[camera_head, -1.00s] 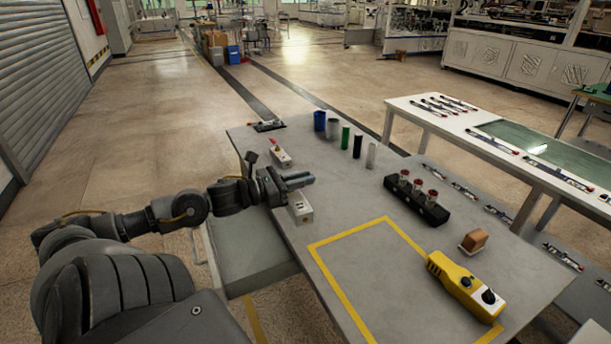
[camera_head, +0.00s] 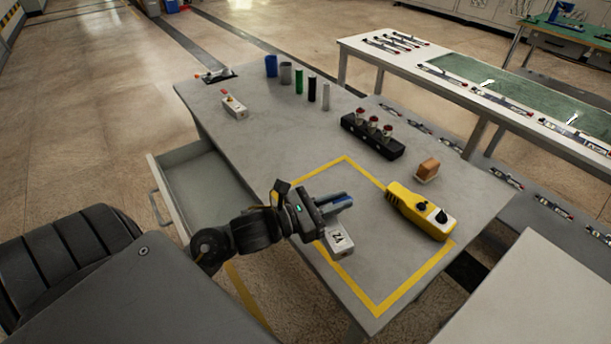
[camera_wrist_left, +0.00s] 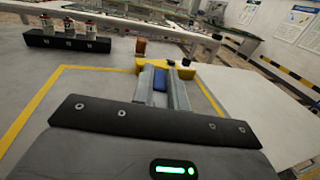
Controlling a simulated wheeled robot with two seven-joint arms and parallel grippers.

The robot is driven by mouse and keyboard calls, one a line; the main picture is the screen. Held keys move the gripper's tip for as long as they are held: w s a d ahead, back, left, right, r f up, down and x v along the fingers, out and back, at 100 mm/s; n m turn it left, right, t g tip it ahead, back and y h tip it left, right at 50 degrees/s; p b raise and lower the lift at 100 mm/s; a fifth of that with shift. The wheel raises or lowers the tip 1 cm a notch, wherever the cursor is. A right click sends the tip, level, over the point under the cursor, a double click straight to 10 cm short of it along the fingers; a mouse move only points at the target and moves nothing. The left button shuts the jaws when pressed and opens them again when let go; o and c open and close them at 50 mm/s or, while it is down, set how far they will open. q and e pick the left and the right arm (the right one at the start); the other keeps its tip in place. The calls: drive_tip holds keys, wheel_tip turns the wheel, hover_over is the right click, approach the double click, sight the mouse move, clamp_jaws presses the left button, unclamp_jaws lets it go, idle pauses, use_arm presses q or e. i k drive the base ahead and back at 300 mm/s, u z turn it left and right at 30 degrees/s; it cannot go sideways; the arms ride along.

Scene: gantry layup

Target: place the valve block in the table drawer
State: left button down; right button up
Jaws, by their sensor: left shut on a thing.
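The valve block (camera_head: 340,242), a white block with dark markings, hangs under the fingers of my left gripper (camera_head: 338,203). A blue part shows between the fingers, also in the left wrist view (camera_wrist_left: 160,80). My left gripper is shut on the block. The block is inside the yellow outline near its left side; I cannot tell if it touches the tabletop. The white body is hidden in the left wrist view. The table drawer (camera_head: 163,190) stands open at the table's left side, behind and left of the gripper, and its visible inside looks empty. My right gripper is not in view.
A yellow control box (camera_head: 420,210) lies right of the gripper, with a brown block (camera_head: 428,168) beyond. A black holder (camera_head: 372,138) with red-topped parts stands farther back. Several cylinders and a white switch box (camera_head: 235,110) stand at the back. The middle-left tabletop is clear.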

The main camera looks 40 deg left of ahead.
sight(220, 190)
drive_tip(key=k, duration=0.5)
drive_tip(key=u, duration=2.3)
drive_tip(key=i, duration=1.3)
drive_tip(key=z, duration=2.3)
